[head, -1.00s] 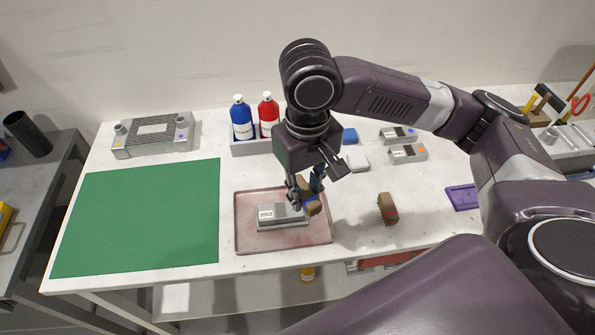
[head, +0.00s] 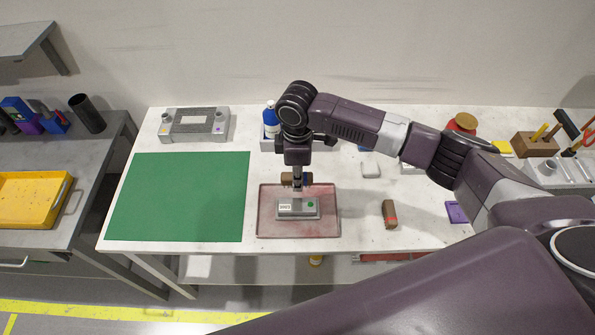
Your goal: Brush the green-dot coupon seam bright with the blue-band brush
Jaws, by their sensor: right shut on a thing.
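The green-dot coupon (head: 298,208) is a grey block with a white label on its left and a green dot on its right. It lies in the pink tray (head: 264,222); I cannot judge its seam's brightness at this size. My right gripper (head: 297,176) points down, shut on a brown brush (head: 288,180) just behind the coupon in the picture, over the tray's rear edge. The brush seems clear of the coupon. Its band is not readable now. A brown brush with a red band (head: 389,214) lies on the table right of the tray. My left gripper is not in view.
A green mat (head: 180,197) covers the table's left part. Behind it stands a grey jig-like fixture (head: 194,125). A blue bottle (head: 270,118) stands behind my wrist. A white block (head: 370,170) and a purple tray (head: 456,212) lie to the right.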

